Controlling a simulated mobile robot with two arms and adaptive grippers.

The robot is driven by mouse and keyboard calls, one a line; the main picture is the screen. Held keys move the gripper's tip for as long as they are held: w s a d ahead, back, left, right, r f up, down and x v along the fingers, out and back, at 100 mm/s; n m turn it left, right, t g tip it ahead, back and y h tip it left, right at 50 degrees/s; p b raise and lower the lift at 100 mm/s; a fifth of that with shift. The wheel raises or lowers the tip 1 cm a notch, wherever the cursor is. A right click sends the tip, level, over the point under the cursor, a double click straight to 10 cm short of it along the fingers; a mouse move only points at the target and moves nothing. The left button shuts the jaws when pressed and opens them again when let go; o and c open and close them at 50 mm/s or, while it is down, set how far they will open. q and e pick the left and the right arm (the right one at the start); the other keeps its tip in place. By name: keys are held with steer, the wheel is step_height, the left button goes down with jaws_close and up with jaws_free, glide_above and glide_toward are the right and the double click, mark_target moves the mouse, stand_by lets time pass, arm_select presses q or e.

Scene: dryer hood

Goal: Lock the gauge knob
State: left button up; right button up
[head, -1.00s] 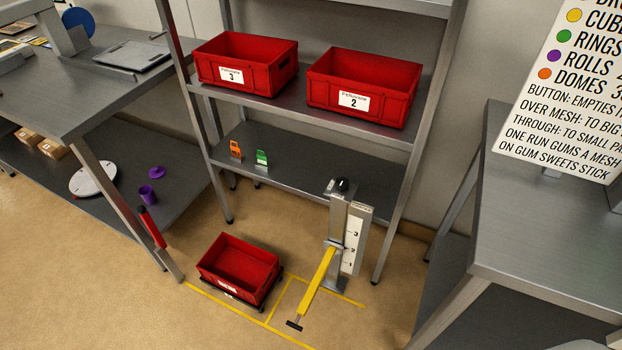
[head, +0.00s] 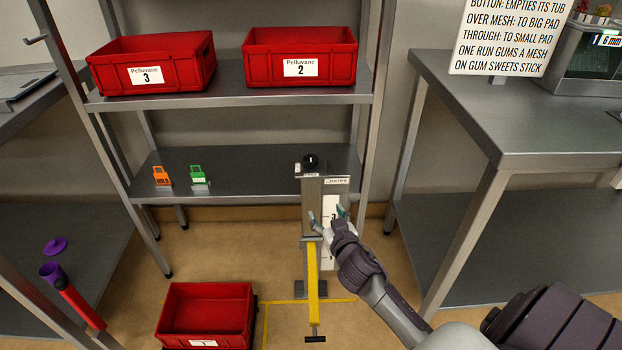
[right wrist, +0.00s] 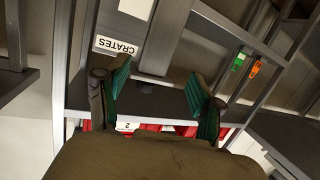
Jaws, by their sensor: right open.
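The black gauge knob (head: 310,161) sits on top of the grey gauge post (head: 311,190). A white numbered scale (head: 330,208) stands beside the post under a CRATES label, which also shows in the right wrist view (right wrist: 117,46). A yellow arm (head: 313,270) reaches forward from the lower post. My right gripper (head: 327,215) is open and empty, in front of the post and below the knob in the picture. Its spread green-padded fingers (right wrist: 160,78) show in the right wrist view. A dark shape between them may be the knob. My left gripper is out of view.
Red crates 3 (head: 152,64) and 2 (head: 300,56) stand on the upper shelf. An orange tag (head: 161,176) and a green tag (head: 198,174) stand on the lower shelf. Another red crate (head: 205,312) is on the floor. A grey table (head: 530,110) stands at right.

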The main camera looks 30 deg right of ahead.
steer(key=t+b, duration=0.1)
steer(key=t, duration=0.1)
glide_toward(312, 164)
steer(key=shift+h, duration=0.3)
steer(key=x, duration=0.4)
steer(key=shift+w+b, duration=0.1)
steer(key=shift+b, duration=0.25)
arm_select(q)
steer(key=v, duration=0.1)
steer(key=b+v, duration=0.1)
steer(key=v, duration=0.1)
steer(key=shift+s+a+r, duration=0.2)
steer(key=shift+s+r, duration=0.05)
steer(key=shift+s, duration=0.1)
arm_select(e)
steer(key=x, duration=0.8)
steer(key=shift+m, duration=0.3)
steer(key=c, duration=1.2)
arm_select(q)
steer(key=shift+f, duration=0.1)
arm_select(e)
steer(key=shift+o, duration=0.2)
steer(key=shift+a, duration=0.1)
arm_select(q)
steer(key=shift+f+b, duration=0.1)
steer(key=shift+b, duration=0.25)
